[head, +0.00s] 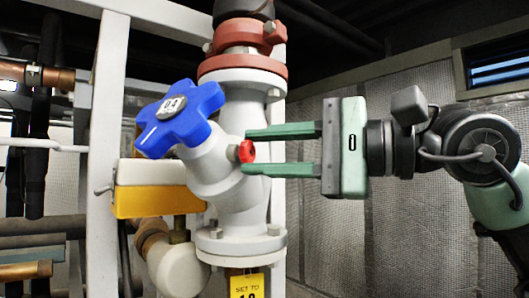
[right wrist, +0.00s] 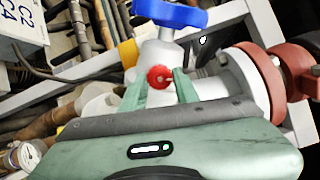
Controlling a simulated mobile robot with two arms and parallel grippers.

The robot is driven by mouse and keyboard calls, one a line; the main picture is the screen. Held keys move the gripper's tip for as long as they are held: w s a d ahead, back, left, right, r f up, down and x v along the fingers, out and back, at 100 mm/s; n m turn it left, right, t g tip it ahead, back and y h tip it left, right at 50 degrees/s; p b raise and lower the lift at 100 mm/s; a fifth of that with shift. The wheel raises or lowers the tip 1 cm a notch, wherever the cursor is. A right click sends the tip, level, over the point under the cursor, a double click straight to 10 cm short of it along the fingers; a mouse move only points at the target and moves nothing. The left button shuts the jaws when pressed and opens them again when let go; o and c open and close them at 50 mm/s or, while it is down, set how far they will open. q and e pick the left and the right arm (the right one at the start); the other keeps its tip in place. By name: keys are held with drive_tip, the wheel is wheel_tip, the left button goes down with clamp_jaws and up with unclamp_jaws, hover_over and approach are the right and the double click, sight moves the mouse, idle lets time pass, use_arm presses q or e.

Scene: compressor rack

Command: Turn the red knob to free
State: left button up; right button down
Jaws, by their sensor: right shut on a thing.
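The small red knob (head: 246,151) sticks out of the side of a white valve body (head: 240,195), below a blue star-shaped handwheel (head: 181,119). My right gripper (head: 250,150) reaches in from the right, with one green finger above the knob and one below, shut on it. In the right wrist view the red knob (right wrist: 160,77) sits between the two fingertips (right wrist: 160,86), with its round face showing. The blue handwheel (right wrist: 170,12) is at the top there. My left gripper is not in view.
Red flanged couplings (head: 243,68) top the pipe. A yellow "SET TO" tag (head: 246,286) hangs below it. A white upright post (head: 106,120) and a yellow-and-white box (head: 150,188) stand left of the valve. The space around my right arm looks clear.

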drive_tip(key=shift+n, duration=2.2)
drive_tip(key=shift+f, duration=0.1)
drive_tip(key=c, duration=1.1)
unclamp_jaws()
drive_tip(key=shift+o, duration=0.2)
drive_tip(key=b+v, duration=0.2)
drive_tip(key=v, duration=0.6)
